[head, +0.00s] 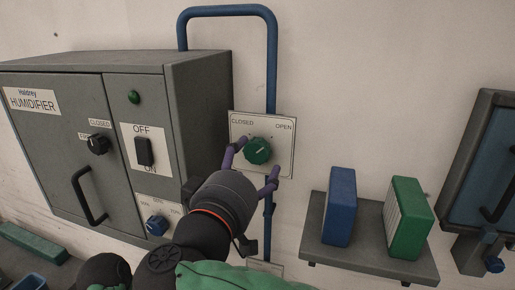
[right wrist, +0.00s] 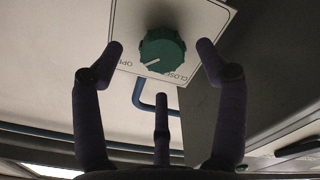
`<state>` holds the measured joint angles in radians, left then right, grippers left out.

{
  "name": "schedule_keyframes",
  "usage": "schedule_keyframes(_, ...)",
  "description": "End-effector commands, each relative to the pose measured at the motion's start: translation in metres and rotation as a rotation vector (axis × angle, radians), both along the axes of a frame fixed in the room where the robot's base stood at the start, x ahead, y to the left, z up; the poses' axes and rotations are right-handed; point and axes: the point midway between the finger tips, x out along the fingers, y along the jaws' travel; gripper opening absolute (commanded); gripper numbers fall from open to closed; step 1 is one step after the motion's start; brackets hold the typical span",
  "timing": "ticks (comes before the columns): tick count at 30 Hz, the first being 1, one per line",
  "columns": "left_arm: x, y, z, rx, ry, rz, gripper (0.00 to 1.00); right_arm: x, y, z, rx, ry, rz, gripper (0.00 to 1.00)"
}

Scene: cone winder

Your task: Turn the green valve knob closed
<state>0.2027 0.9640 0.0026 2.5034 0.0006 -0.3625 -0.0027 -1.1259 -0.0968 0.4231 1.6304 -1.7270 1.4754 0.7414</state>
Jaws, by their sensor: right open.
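The green valve knob (head: 257,151) sits on a white plate (head: 285,160) marked CLOSED on the left and OPEN on the right. In the right wrist view, the knob (right wrist: 162,48) shows upside down, and its white pointer line points toward the OPEN label. My right gripper (head: 259,157) is open in front of the knob, with fingers to either side of it. In the right wrist view, the fingertips (right wrist: 160,60) flank the knob with gaps, and a third finger is below it. I cannot tell the exact depth to the knob. My left gripper is not in view.
A grey humidifier cabinet (head: 55,125) with switches and a handle stands left of the plate. A blue pipe (head: 271,60) runs above and below the plate. A grey shelf (head: 375,262) at right holds a blue box (head: 340,205) and a green box (head: 409,218).

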Motion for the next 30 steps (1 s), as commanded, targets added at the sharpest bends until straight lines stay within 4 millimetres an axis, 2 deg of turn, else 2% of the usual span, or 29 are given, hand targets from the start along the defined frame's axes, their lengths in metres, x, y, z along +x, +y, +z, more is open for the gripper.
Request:
schedule_keyframes(3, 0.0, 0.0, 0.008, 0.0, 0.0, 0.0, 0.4, 0.02, -0.007, 0.001, 0.0, 0.003, -0.003, 0.73)
schedule_keyframes(9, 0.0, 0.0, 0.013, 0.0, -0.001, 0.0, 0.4, 0.039, -0.013, 0.001, -0.001, 0.001, -0.002, 0.73)
schedule_keyframes(21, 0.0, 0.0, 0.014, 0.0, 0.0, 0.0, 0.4, 0.045, -0.014, -0.001, 0.0, 0.002, 0.001, 0.73)
schedule_keyframes(27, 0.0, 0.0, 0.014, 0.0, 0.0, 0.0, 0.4, 0.045, -0.014, -0.001, 0.0, 0.002, 0.0, 0.19)
schedule_keyframes(30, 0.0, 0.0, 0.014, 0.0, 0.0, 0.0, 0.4, 0.045, -0.014, -0.002, -0.001, 0.004, 0.0, 0.18)
